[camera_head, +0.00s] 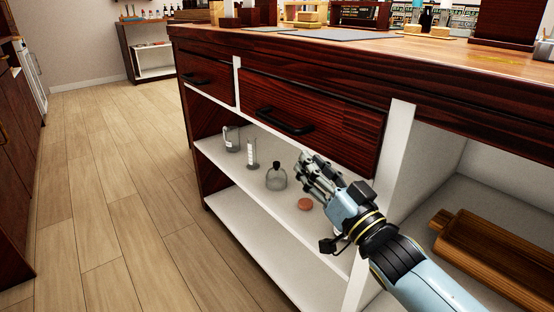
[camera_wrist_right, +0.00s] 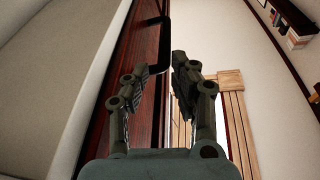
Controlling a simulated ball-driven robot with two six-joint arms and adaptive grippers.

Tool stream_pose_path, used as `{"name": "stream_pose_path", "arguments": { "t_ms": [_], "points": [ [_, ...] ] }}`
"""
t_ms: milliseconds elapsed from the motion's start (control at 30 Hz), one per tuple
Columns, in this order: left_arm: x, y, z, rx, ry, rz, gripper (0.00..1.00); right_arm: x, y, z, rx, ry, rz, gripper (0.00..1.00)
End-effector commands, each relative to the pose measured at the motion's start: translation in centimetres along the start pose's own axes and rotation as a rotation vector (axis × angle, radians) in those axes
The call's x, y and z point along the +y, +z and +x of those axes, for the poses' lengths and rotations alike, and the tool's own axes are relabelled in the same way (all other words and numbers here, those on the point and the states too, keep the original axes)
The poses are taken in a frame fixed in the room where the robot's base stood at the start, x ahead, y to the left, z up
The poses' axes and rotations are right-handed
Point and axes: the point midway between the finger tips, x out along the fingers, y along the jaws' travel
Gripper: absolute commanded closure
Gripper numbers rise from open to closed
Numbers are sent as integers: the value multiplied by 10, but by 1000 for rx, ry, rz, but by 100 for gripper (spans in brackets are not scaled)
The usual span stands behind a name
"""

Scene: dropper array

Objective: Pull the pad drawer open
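Two dark red-brown drawers with black bar handles sit under the counter top; I cannot tell from any label which is the pad drawer. The wider drawer (camera_head: 345,122) looks shut, and its handle (camera_head: 284,122) is left of its middle. The smaller drawer (camera_head: 222,88) is to its left, also looking shut, with its own handle (camera_head: 194,78). My right gripper (camera_head: 305,162) is open and empty, below and right of the wider drawer's handle. In the right wrist view a black handle (camera_wrist_right: 165,42) stands just ahead of the open fingers, apart from them. My left gripper is not in view.
The white shelf (camera_head: 222,162) below holds a beaker (camera_head: 232,139), a cylinder (camera_head: 252,154), a flask (camera_head: 276,178) and a brown disc (camera_head: 305,204). A wooden tray (camera_head: 490,255) lies in the right compartment. A white post (camera_head: 395,150) stands beside the wider drawer. Floor at left is clear.

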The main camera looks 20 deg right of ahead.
Motion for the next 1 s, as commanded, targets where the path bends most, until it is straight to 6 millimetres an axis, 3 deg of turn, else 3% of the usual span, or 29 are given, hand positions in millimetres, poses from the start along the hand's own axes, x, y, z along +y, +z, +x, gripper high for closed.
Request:
{"name": "stream_pose_path", "arguments": {
  "t_ms": [33,100,333,567,1000],
  "points": [
    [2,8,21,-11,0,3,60,1,9,2,30,-19,-6,75],
    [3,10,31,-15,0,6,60,-2,4,9,69,-43,-16,75],
    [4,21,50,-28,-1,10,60,-3,4,20,117,-66,-32,75],
    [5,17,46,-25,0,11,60,-4,-1,39,123,-67,-34,75],
    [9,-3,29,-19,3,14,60,-9,-9,117,120,-65,-32,75]
  ]
}}
